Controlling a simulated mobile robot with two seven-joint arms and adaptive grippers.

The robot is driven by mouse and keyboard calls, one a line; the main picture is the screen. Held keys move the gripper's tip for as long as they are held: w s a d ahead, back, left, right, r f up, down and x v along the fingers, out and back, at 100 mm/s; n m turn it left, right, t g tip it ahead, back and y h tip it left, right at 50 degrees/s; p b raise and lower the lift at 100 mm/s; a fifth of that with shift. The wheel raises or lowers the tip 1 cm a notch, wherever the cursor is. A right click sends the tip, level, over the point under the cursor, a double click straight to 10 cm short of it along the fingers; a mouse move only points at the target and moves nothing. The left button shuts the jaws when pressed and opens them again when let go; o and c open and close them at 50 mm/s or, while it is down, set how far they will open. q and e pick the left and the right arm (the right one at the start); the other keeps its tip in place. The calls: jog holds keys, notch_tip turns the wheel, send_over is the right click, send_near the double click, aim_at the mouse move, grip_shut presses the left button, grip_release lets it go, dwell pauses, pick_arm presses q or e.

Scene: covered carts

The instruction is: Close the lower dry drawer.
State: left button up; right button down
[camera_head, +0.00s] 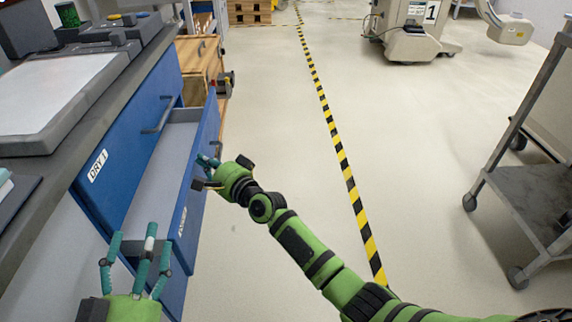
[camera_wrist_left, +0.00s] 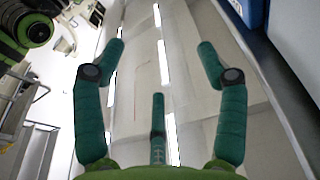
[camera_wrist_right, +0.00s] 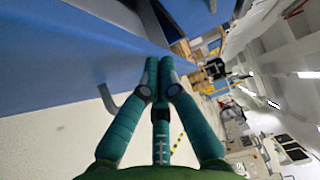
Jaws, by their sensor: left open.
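The lower drawer (camera_head: 160,170) is pulled out from the blue cabinet, and its pale inside shows. Its blue front (camera_head: 205,150) stands away from the cabinet; it also shows in the right wrist view (camera_wrist_right: 70,45) with a grey handle (camera_wrist_right: 107,98). My right gripper (camera_head: 207,165) is at the outer side of that front, fingers together with nothing seen between them; I cannot tell whether they touch it. In the right wrist view its fingertips (camera_wrist_right: 160,65) lie right of the handle. My left gripper (camera_head: 137,245) is open and empty, in front of the drawer's near end in the picture.
The upper drawer, labelled DRY 1 (camera_head: 98,166), is shut under the grey worktop (camera_head: 85,150). Wooden drawers (camera_head: 200,60) stand beyond. A grey cart (camera_head: 540,195) stands at right. The floor between, with striped tape (camera_head: 340,150), is clear.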

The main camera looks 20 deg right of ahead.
pick_arm(q)
jog(key=s+r+m+t+h+b, duration=0.1)
jog(key=s+r+t+h, duration=0.3)
jog(key=r, duration=0.4)
jog(key=shift+s+d+r+m+h, duration=0.3)
jog(key=shift+s+d+m, duration=0.1)
jog(key=shift+m, duration=0.1)
pick_arm(e)
jog(key=w+a, duration=0.3)
jog(key=a, duration=0.7)
jog(key=shift+w+a, duration=0.15)
jog(key=shift+a, duration=0.2)
